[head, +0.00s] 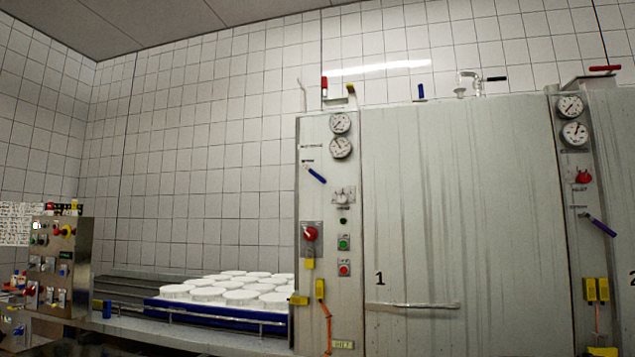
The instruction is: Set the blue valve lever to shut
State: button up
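A blue lever (316,174) sits on the left control panel (312,225) of the cabinet marked 1, slanting down to the right. A similar blue lever (602,227) is on the right panel (580,250), also slanting down to the right. On top of the cabinet stand a small upright blue handle (421,91) and a dark blue handle (495,78) lying level on a pipe fitting. I cannot tell which one the task means. The markings by the levers are too small to read. My gripper is not in view.
White cheese moulds (237,285) stand on a blue tray (215,313) on a conveyor left of the cabinet. A steel control box (62,262) stands at far left. Gauges (340,147), a red knob (310,233) and buttons crowd the left panel. The cabinet door (460,200) has a low handle (412,306).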

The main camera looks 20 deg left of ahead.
aim_at(311, 171)
jog(key=z, duration=1.2)
jog(key=i, duration=0.4)
jog(key=u, duration=1.85)
